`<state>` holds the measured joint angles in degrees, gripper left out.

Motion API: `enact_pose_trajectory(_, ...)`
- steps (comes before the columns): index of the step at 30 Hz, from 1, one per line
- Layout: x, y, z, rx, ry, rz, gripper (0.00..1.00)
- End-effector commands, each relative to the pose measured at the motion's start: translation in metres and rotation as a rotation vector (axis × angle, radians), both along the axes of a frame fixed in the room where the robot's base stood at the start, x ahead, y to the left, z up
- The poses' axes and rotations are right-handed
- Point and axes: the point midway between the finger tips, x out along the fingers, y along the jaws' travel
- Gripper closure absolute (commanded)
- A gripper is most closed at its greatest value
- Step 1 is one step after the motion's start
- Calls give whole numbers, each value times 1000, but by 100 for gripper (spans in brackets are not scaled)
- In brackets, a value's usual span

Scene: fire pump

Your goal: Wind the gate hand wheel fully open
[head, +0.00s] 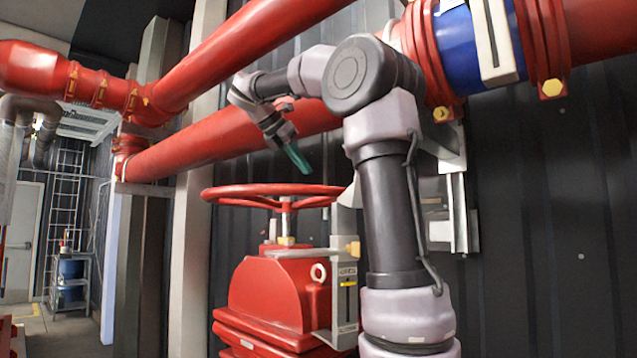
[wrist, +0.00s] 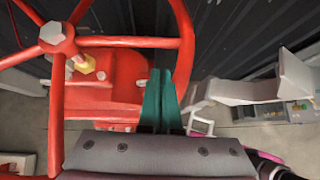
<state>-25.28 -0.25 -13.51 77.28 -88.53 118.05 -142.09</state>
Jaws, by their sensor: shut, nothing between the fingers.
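The red gate hand wheel (head: 276,192) lies flat on a stem above the red valve body (head: 277,289) in the head view. In the wrist view, its hub (wrist: 56,37), spokes and rim (wrist: 184,45) fill the left side. My gripper (head: 303,165) has green fingers and hangs above the right part of the wheel in the head view. In the wrist view the green fingers (wrist: 159,84) are together and empty, and appear close to the inner side of the rim. I cannot tell whether they touch it.
Large red pipes (head: 230,140) run behind and above the wheel. A grey bracket with an indicator plate (head: 346,293) stands at the valve's right side. A dark corrugated wall (head: 545,220) is behind. Open floor and a shelf with a blue drum (head: 70,270) lie far left.

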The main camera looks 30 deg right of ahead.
Motion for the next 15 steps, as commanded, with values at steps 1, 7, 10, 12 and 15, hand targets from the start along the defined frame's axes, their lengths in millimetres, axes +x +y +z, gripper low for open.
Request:
enact_pose_trajectory(1, 0, -5, -4, 0, 1, -3, 100)
enact_pose_trajectory(7, 7, -31, -28, 1, 2, -2, 100)
enact_pose_trajectory(10, 11, -43, -41, 1, 2, -2, 100)
enact_pose_trajectory(12, 13, -52, -47, 2, 1, -2, 100)
enact_pose_trajectory(15, 16, -60, -55, 1, -1, -2, 100)
